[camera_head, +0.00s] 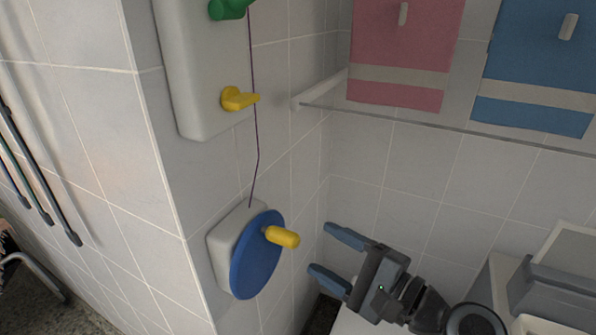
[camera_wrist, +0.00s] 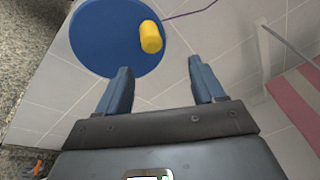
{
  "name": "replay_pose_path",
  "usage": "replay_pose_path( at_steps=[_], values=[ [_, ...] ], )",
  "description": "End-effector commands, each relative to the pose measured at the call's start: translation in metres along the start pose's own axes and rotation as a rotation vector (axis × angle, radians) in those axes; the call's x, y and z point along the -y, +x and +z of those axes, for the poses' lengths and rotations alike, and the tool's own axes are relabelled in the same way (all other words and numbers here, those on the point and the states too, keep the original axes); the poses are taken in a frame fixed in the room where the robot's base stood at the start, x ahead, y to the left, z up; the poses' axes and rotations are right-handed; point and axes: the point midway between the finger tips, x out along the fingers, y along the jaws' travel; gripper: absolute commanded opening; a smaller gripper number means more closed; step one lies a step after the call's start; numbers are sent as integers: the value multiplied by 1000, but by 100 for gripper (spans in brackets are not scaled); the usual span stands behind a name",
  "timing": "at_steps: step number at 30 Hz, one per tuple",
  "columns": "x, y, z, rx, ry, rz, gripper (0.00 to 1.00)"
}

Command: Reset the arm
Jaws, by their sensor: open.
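My gripper (camera_head: 336,255) is open and empty, its two blue fingers pointing left in the head view toward a wall-mounted crank. In the wrist view my gripper (camera_wrist: 158,82) shows both fingers spread apart with nothing between them. The crank is a blue disc (camera_head: 256,262) with a yellow handle (camera_head: 282,237), fixed to a white box on the tiled wall. In the wrist view the blue disc (camera_wrist: 100,38) and yellow handle (camera_wrist: 151,37) lie beyond the fingertips, apart from them.
A purple cord (camera_head: 256,120) runs from the crank up past a white panel (camera_head: 190,70) with a green knob and a yellow knob (camera_head: 238,99). Tiled walls stand close by.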

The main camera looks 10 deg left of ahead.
Motion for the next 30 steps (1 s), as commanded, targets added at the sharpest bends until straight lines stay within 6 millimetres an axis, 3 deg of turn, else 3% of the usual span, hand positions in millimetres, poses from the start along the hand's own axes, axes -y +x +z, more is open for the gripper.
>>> replay_pose_path(
  at_steps=[5,10,16,23,30],
  values=[
    [-33,-23,-12,-105,-61,10,68],
    [-90,-77,-26,-317,-229,52,68],
    [-141,-154,-25,-547,-482,152,68],
    [-174,-243,3,-745,-812,321,68],
    [-178,-322,56,-853,-1194,532,68]
  ],
)
